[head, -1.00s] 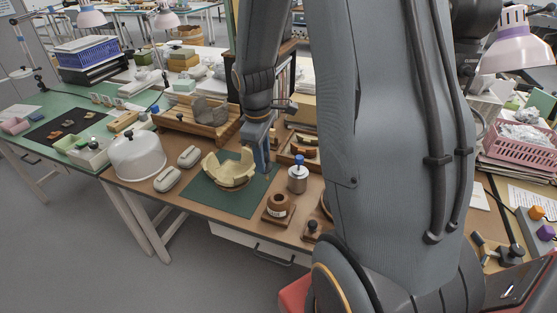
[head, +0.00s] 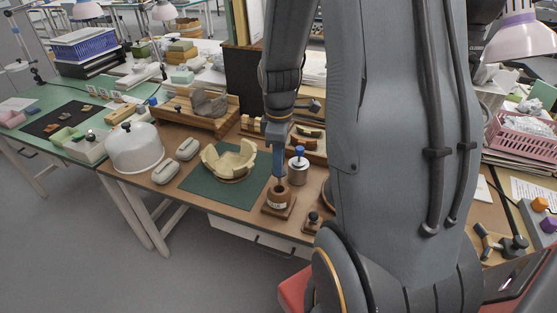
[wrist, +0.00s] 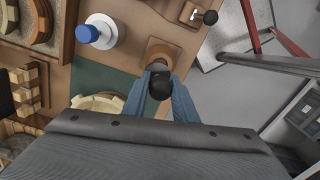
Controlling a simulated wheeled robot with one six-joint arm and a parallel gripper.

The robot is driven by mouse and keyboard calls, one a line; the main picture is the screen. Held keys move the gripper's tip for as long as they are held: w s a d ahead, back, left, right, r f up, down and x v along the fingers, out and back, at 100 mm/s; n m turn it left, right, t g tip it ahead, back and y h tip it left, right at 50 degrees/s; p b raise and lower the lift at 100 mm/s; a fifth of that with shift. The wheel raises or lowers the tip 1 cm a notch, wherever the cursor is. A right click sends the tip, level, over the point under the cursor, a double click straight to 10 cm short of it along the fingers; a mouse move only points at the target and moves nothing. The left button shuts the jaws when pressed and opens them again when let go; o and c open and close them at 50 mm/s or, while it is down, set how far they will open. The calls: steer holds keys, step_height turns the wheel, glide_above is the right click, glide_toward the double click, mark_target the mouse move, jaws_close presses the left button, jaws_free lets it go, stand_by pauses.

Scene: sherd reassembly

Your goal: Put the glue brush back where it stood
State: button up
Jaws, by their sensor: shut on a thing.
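My gripper (head: 279,178) points down directly above the brown glue pot (head: 278,201), which stands on a square wooden base near the table's front edge. In the wrist view my blue fingers (wrist: 160,72) are shut on the glue brush (wrist: 160,88), of which a dark rounded end shows between them. The pot and its base show just beyond the fingertips in the wrist view (wrist: 162,52). The brush's lower part is hidden, so I cannot tell whether it is inside the pot.
A metal canister with a blue knob (head: 298,172) stands close behind and right of the pot. A partly rebuilt cream bowl (head: 230,165) sits on the green mat (head: 205,190) to the left. A small dark-knobbed wooden block (head: 314,220) lies to the front right.

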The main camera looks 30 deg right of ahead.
mark_target(279, 179)
steer(key=shift+f+b, duration=1.3)
steer(key=shift+f, duration=1.95)
steer(key=shift+c, duration=0.5)
steer(key=shift+s, duration=0.1)
steer(key=o, duration=1.1)
steer(key=shift+f, duration=0.1)
steer(key=shift+r+b, duration=0.45)
steer(key=shift+r, duration=3.5)
steer(key=shift+s+a+r+m+t, duration=0.15)
steer(key=shift+s+a+m, duration=1.1)
steer(key=shift+a+m, duration=0.7)
steer(key=shift+s+a+m+t, duration=0.2)
steer(key=shift+s+a+m, duration=1.15)
steer(key=shift+a, duration=1)
steer(key=shift+s+a+r+m+t, duration=0.15)
steer(key=shift+s+a+m, duration=1)
steer(key=shift+a+m, duration=0.85)
